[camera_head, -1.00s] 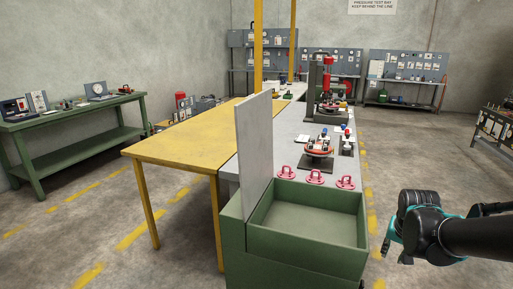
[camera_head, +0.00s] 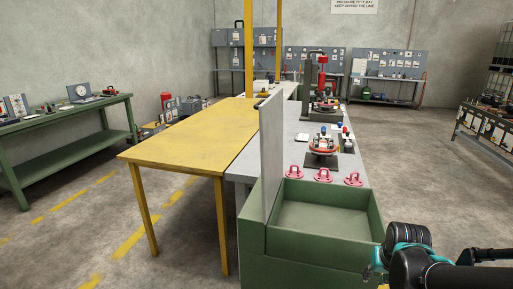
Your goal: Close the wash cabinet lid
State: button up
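The green wash cabinet (camera_head: 305,243) stands in the lower middle of the head view, with an open, empty-looking basin on top. Its grey lid (camera_head: 271,158) stands upright along the left side of the basin. My gripper (camera_head: 370,273) is low at the right, near the cabinet's front right corner. It is partly cut off and hidden by my arm, so its opening does not show clearly. It is apart from the lid, on the opposite side of the basin.
Right behind the basin, a grey bench (camera_head: 270,140) carries red shackle-like pieces (camera_head: 323,175) and a red-rimmed flanged part (camera_head: 323,147). A yellow table (camera_head: 185,148) adjoins on the left. Open floor (camera_head: 430,165) lies to the right.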

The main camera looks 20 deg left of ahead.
aim_at(270, 110)
jog(key=j, duration=0.55)
jog(key=k+j, duration=0.15)
jog(key=j, duration=0.95)
jog(key=k, duration=0.05)
